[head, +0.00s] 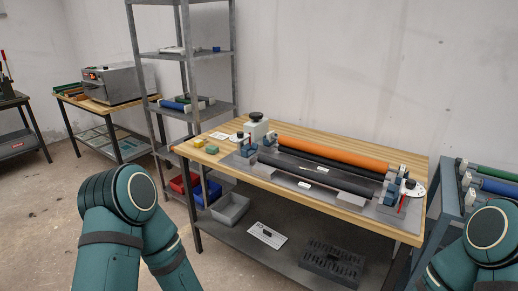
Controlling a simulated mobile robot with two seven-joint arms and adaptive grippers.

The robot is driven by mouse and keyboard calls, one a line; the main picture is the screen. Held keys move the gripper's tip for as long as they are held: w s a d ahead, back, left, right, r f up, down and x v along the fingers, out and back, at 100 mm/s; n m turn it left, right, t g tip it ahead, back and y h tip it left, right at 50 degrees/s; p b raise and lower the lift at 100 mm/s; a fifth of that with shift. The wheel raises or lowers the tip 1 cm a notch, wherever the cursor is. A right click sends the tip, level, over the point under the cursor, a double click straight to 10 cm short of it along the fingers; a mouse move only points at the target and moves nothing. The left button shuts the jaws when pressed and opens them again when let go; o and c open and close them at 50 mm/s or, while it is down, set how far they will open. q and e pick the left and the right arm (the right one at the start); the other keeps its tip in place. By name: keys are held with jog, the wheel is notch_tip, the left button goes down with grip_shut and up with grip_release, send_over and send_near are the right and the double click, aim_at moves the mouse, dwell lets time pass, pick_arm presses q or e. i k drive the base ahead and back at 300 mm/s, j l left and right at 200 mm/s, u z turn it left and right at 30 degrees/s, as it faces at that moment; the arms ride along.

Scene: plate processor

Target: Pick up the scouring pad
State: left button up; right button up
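On the left end of the wooden workbench (315,145) lie a small green block (212,149) and a small yellow block (199,142). The green block looks like the scouring pad, but it is too small to be sure. Both blocks rest on the bench top near its left edge, just left of the roller machine. My two arms show at the bottom left and bottom right. Neither gripper is in the picture, so I cannot see whether they are open or shut.
The roller machine with an orange roller (333,154) fills most of the bench. A metal shelf rack (185,51) stands behind its left end. Grey, blue and red bins sit below. A roller rack (450,200) stands right. Open floor lies in front.

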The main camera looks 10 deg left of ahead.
aim_at(212, 150)
jog(key=i+j+z, duration=0.1)
jog(key=z, duration=0.25)
jog(key=j+z, duration=0.3)
jog(key=i+j+z, duration=0.1)
jog(key=j+z, duration=0.75)
jog(key=j, duration=0.4)
jog(key=j+z, duration=0.1)
jog(key=j, duration=0.55)
jog(key=k+j+z, duration=0.15)
jog(key=j, duration=0.5)
jog(key=j+z, duration=0.1)
jog(key=j, duration=0.5)
jog(key=k, duration=0.05)
